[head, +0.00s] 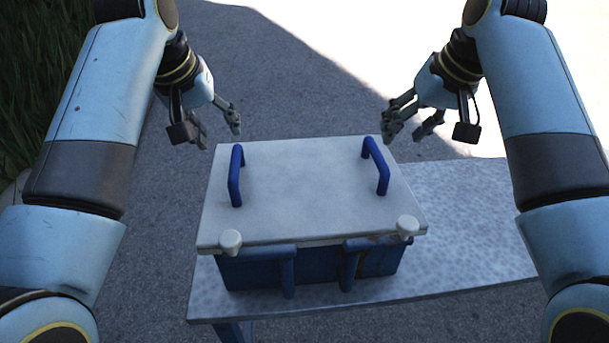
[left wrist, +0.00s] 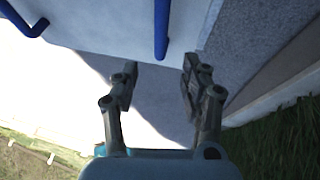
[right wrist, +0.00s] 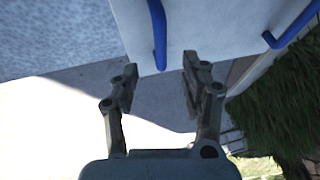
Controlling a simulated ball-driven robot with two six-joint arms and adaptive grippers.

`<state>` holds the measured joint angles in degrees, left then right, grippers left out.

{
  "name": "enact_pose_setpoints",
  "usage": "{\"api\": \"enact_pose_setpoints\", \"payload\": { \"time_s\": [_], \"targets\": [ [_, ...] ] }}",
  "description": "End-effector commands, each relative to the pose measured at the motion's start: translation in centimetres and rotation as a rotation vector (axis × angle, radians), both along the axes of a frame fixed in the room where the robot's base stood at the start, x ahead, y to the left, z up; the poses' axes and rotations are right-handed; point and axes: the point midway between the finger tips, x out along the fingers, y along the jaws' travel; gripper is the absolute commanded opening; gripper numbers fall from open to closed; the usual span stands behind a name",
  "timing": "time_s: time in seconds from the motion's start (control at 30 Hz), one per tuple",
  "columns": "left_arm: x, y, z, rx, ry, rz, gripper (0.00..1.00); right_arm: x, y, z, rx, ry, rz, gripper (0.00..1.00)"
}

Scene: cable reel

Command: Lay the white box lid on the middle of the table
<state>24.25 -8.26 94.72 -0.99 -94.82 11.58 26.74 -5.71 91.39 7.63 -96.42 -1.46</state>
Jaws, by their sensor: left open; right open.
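The white box lid (head: 300,200) lies flat on a blue box (head: 320,268). It has a blue handle on its left (head: 235,177) and another on its right (head: 377,166), and two white knobs at its front corners. The box stands on the left part of a grey speckled table (head: 480,210). My left gripper (head: 217,132) is open and empty beyond the lid's far left corner. My right gripper (head: 403,132) is open and empty beyond the far right corner. The lid also shows in the left wrist view (left wrist: 120,20) and the right wrist view (right wrist: 210,22), ahead of the open fingers.
The table top to the right of the box is bare. Grey pavement (head: 290,75) surrounds the table, with bright sunlit ground at the upper right. Tall grass (head: 40,60) grows at the far left.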

Motion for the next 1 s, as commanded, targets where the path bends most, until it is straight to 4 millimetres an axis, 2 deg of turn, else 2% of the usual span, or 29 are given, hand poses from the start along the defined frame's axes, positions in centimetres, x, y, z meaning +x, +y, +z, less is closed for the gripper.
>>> {"api": "enact_pose_setpoints", "payload": {
  "time_s": [0.23, 0.7, 1.0],
  "targets": [
    [0.5, -0.2, -1.3, 0.001, 0.002, 0.0, 0.46, 0.4, 0.3, -1.3, 0.0, 0.002, -0.001, 0.46],
    [3.7, -1.1, -8.3, 0.001, 0.002, -0.001, 0.46, 3.3, 2.1, -8.3, 0.0, 0.002, 0.0, 0.46],
    [4.4, -1.3, -9.8, 0.001, 0.0, 0.0, 0.46, 3.8, 2.5, -9.8, 0.0, 0.0, 0.0, 0.46]
  ]
}}
